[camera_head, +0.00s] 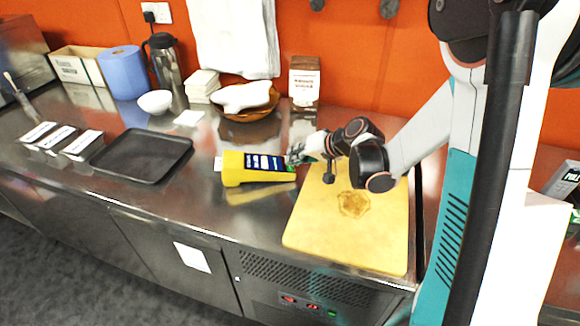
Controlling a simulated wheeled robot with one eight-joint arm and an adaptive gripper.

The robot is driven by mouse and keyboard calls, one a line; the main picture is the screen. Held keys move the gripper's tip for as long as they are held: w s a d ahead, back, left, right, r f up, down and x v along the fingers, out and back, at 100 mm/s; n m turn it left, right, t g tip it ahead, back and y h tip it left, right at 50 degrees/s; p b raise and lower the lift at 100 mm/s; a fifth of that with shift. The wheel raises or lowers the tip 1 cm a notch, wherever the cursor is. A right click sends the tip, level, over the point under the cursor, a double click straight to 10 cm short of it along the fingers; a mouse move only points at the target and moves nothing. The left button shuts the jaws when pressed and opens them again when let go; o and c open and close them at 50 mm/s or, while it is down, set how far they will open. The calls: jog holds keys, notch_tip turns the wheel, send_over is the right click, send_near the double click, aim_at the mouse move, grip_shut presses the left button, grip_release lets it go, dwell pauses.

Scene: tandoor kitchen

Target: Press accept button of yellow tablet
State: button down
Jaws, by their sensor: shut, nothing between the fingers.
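The yellow tablet (233,170) lies on the steel counter, left of the cutting board. It is a yellow handheld unit with a dark blue screen showing pale rows. A green patch shows near its right end. My gripper (292,158) is shut and empty. Its tips are at the right end of the tablet, close to the screen's right edge. I cannot tell whether the tips touch the tablet. The accept button is too small to make out, and the gripper may cover part of that end.
A wooden cutting board (325,238) with a flat brown piece lies under my arm. A black tray (142,155) is left of the tablet. Behind are a wooden bowl (252,116) with a white cloth, a brown-white carton (304,84) and a white bowl (155,101). Counter in front of the tablet is clear.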

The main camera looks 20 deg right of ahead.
jog(key=shift+r, duration=0.45)
jog(key=r+p, duration=0.2)
jog(key=r, duration=0.1)
jog(key=r+p, duration=0.1)
jog(key=shift+d+r+p, duration=0.3)
jog(key=shift+d+r, duration=0.05)
jog(key=shift+d, duration=0.05)
jog(key=shift+s, duration=0.1)
dwell(0.6)
